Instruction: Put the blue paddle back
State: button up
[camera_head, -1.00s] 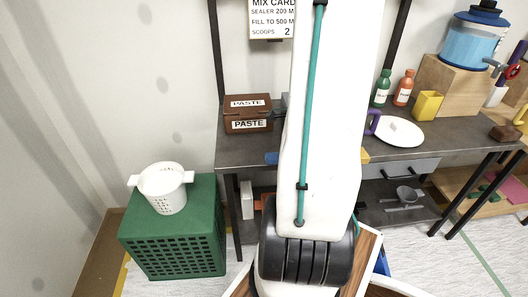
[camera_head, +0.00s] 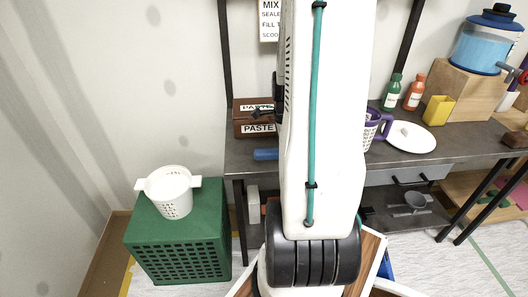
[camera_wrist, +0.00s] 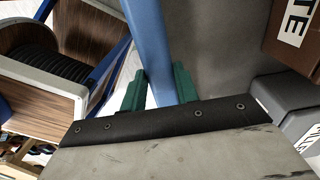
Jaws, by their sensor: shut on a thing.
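The blue paddle (camera_wrist: 150,45) shows in the wrist view as a long blue bar running up from between the green fingertips of my gripper (camera_wrist: 158,90). The gripper is shut on it. In the head view a blue end of the paddle (camera_head: 266,154) sticks out left of my arm, at the front edge of the bench. My arm hides the gripper and the rest of the paddle there. I cannot tell whether the paddle touches the bench.
The brown paste box (camera_head: 254,118) is on the bench (camera_head: 300,165) close behind the paddle end. A purple jug (camera_head: 374,128), white plate (camera_head: 410,138), yellow cup (camera_head: 438,109) and bottles stand to the right. A green crate (camera_head: 180,235) bears a white bucket (camera_head: 170,195).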

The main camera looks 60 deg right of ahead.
jog(key=w, duration=0.2)
jog(key=w+a, duration=0.1)
jog(key=w, duration=0.3)
jog(key=shift+a+f, duration=0.2)
jog(key=shift+f, duration=0.1)
jog(key=shift+w+a+f, duration=0.25)
jog(key=shift+w+f, duration=0.2)
jog(key=shift+w, duration=0.25)
jog(key=shift+f, duration=1.2)
jog(key=o, duration=1.1)
jog(key=shift+f, duration=0.1)
